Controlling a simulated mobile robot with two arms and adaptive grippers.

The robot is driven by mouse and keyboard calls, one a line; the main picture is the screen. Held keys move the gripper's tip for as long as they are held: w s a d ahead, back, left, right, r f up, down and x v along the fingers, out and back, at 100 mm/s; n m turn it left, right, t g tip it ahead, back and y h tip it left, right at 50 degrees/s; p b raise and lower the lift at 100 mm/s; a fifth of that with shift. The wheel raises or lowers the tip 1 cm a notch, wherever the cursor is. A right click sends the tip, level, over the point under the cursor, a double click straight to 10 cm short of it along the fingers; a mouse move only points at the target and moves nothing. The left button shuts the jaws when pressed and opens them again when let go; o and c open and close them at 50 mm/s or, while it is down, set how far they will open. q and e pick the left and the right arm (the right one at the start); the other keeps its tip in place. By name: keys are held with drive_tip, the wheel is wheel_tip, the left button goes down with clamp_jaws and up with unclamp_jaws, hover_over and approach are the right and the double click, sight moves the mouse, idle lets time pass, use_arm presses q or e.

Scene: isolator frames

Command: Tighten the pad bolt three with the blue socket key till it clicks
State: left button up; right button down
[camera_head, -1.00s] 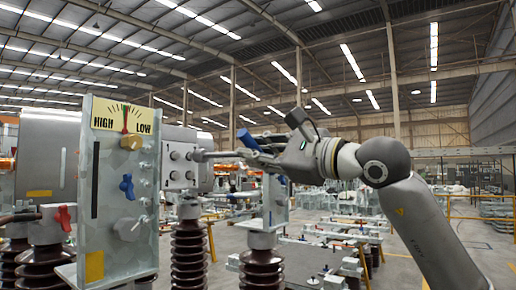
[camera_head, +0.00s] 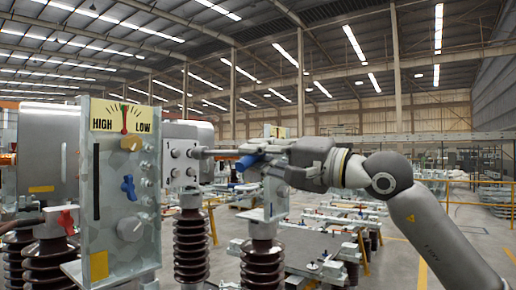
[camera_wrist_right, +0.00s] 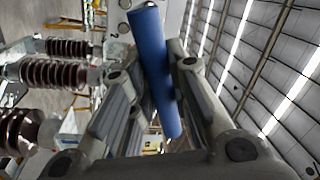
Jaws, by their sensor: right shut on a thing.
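The blue socket key (camera_head: 245,162) is in my right gripper (camera_head: 254,156), which is shut on it. In the right wrist view the blue handle (camera_wrist_right: 153,70) lies slanted between the fingers. The key's grey shaft (camera_head: 222,153) points left to the pale bolt pad (camera_head: 183,184). Its tip is at or just beside the upper right bolt (camera_head: 191,153); I cannot tell whether it is seated. Several bolts show on the pad; a "1" is by the upper left one, and I cannot make out which is three. My left gripper is not in view.
Ribbed brown insulators (camera_head: 192,240) stand below. A low grey table (camera_head: 305,258) is behind at the right.

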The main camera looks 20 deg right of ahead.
drive_tip(key=shift+n, duration=0.8)
drive_tip(key=shift+a+r+m+t+h+p, duration=0.15)
drive_tip(key=shift+m+p, duration=0.55)
drive_tip(key=shift+m, duration=1)
drive_tip(key=shift+d+r+m+t+h+p, duration=0.2)
drive_tip(key=shift+m+p, duration=0.45)
drive_tip(key=shift+m, duration=1.05)
drive_tip(key=shift+f, duration=0.2)
drive_tip(key=shift+s+b, duration=0.1)
drive_tip(key=shift+b, duration=0.4)
drive_tip(key=shift+p+x, duration=0.3)
drive_tip(key=shift+x, duration=0.9)
drive_tip(key=shift+f, duration=0.15)
